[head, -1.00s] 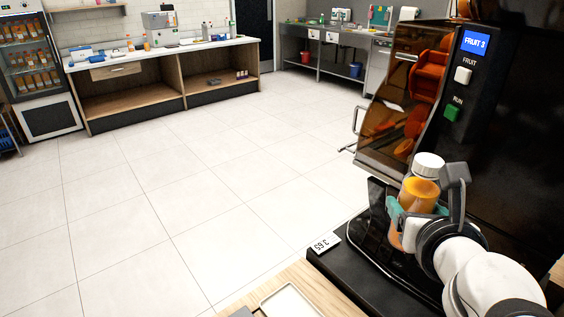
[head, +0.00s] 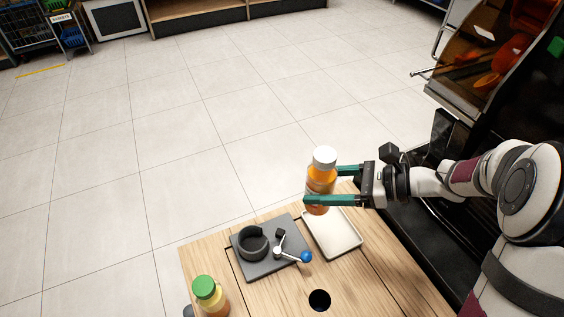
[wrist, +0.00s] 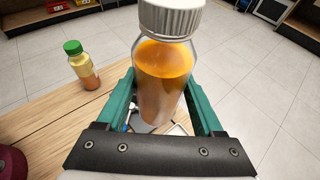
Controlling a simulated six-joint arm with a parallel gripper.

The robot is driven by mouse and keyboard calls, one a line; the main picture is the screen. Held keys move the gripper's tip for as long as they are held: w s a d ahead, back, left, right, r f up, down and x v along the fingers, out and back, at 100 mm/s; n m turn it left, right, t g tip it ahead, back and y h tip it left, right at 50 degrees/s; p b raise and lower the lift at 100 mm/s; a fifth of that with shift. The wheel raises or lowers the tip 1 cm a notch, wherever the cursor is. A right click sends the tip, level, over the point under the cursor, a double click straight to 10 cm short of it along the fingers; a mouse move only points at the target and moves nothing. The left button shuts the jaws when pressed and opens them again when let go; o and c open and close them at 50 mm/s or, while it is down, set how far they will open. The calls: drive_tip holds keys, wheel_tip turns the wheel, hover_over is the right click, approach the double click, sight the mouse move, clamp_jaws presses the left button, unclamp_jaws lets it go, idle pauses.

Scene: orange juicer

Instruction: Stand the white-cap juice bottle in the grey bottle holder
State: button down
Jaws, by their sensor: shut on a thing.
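The white-cap juice bottle (head: 320,178) is upright and filled with orange juice. My gripper (head: 335,186) is shut on its body, one green finger on each side, and holds it above the table near the white tray. In the wrist view the bottle (wrist: 165,75) stands between the green fingers and hides much of what is below. The grey bottle holder (head: 253,243) is an open ring on a grey plate, with a lever ending in a blue knob (head: 305,257). The ring is empty and lies left of and nearer than the held bottle.
A green-cap bottle (head: 208,296) stands on the wooden table (head: 270,297) at the near left; it also shows in the wrist view (wrist: 82,65). A white tray (head: 337,238) lies right of the holder. A dark round hole (head: 319,300) is in the tabletop. The juicer (head: 500,60) stands at right.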

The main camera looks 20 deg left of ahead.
drive_tip(key=s+a+f+n+g, duration=0.3)
drive_tip(key=s+f+n+g, duration=0.1)
hover_over(254, 246)
drive_tip(key=shift+h, duration=0.4)
drive_tip(key=shift+f, duration=5.25)
drive_tip(key=shift+f, duration=0.1)
drive_tip(key=shift+f, duration=0.15)
unclamp_jaws()
